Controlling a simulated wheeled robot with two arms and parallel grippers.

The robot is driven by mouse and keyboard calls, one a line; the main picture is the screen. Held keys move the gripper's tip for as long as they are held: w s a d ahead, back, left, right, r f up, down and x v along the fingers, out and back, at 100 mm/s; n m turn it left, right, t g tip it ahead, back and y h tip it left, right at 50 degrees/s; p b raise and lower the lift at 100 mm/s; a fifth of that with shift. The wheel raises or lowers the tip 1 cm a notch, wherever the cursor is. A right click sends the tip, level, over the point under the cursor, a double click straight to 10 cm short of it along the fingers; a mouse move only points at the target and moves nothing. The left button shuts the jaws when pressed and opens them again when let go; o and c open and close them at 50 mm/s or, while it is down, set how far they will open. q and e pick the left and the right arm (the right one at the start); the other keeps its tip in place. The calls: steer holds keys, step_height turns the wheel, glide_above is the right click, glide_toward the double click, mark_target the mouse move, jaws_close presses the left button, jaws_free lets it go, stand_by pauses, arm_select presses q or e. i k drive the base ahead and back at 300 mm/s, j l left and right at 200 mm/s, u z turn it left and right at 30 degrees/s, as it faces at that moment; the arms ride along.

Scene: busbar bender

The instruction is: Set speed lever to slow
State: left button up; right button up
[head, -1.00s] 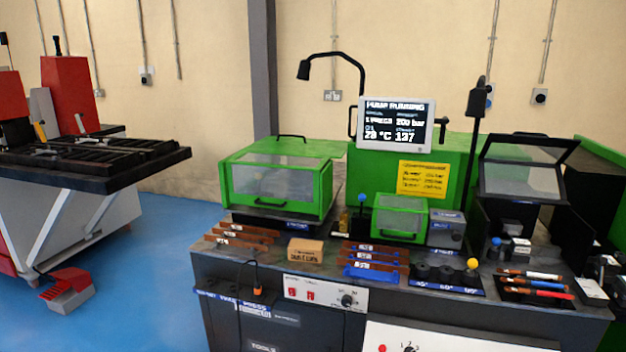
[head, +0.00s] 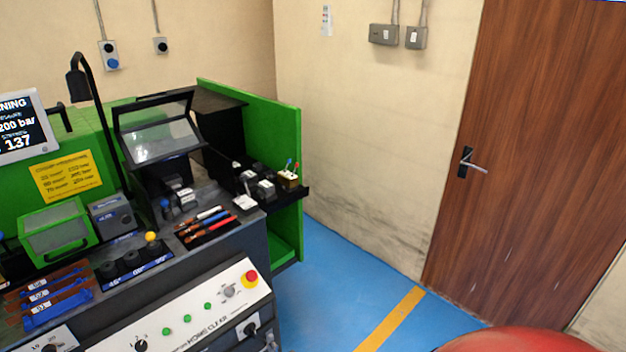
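The busbar bender's bench stands at the left, with a white control panel (head: 190,318) on its front. A yellow-knobbed lever (head: 151,238) stands beside the black dies on the bench top. A small box with a blue and a red lever (head: 289,175) sits on the shelf at the bench's right end. I cannot tell which of these is the speed lever, and no label for it is readable. The panel also carries a grey rotary knob (head: 228,290) and a black selector (head: 140,345). Neither of my grippers is in view.
A screen (head: 20,125) and a yellow chart (head: 65,175) are at the left. A red emergency button (head: 250,278) is on the panel. Blue floor (head: 345,260) is clear between bench and wooden door (head: 540,150). A red rounded shape (head: 515,340) shows at the bottom right.

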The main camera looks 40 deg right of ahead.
mark_target(243, 179)
steer(key=z, duration=0.8)
steer(key=i+j+z, duration=0.2)
steer(key=i+j, duration=0.5)
steer(key=i, duration=0.15)
